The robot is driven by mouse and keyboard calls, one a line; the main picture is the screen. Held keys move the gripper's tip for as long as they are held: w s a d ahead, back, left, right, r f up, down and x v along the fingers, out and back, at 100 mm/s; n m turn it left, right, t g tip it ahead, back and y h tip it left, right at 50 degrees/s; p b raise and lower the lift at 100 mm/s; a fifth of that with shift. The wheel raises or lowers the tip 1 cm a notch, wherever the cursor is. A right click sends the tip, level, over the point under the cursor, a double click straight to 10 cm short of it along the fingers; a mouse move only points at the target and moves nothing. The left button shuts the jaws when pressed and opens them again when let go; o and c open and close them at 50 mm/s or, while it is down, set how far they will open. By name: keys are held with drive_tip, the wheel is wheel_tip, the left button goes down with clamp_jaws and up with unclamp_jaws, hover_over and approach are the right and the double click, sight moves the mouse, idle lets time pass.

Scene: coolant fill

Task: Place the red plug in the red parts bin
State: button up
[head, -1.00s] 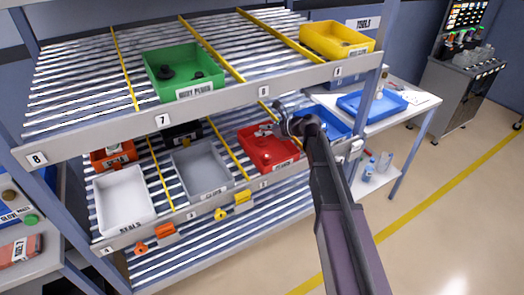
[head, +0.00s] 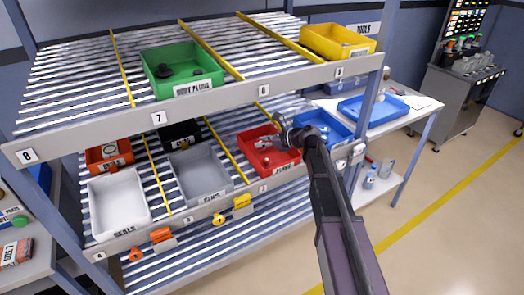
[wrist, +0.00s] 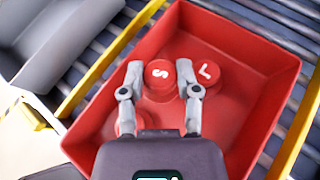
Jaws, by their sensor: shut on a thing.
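The red parts bin (head: 256,163) sits on the rack's lower shelf; the wrist view looks down into it (wrist: 238,118). My gripper (head: 268,143) is over the bin, with its fingers within the bin's outline. In the wrist view my gripper (wrist: 160,82) is shut on a red plug (wrist: 159,74) marked S, one finger on each side. Another red plug (wrist: 207,72) marked L is just right of the right finger. A third red piece (wrist: 128,122) is partly hidden by the left finger. I cannot tell whether the held plug touches the bin floor.
A grey bin (head: 202,175) stands left of the red bin, beyond a yellow divider (head: 230,150). A blue bin (head: 322,124) is to the right. The upper shelf edge (head: 215,97) runs above the bins, carrying a green bin (head: 182,70) and a yellow bin (head: 338,42).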

sight(262, 149)
drive_tip(key=shift+f+b, duration=1.5)
drive_tip(key=shift+f, duration=0.2)
drive_tip(key=shift+f, duration=0.1)
drive_tip(key=o, duration=0.8)
drive_tip(key=shift+c, duration=0.2)
drive_tip(key=shift+r, duration=0.2)
drive_tip(key=p+v, duration=0.4)
drive_tip(key=v, duration=0.8)
drive_tip(key=shift+p, duration=0.35)
drive_tip(key=shift+f, duration=0.1)
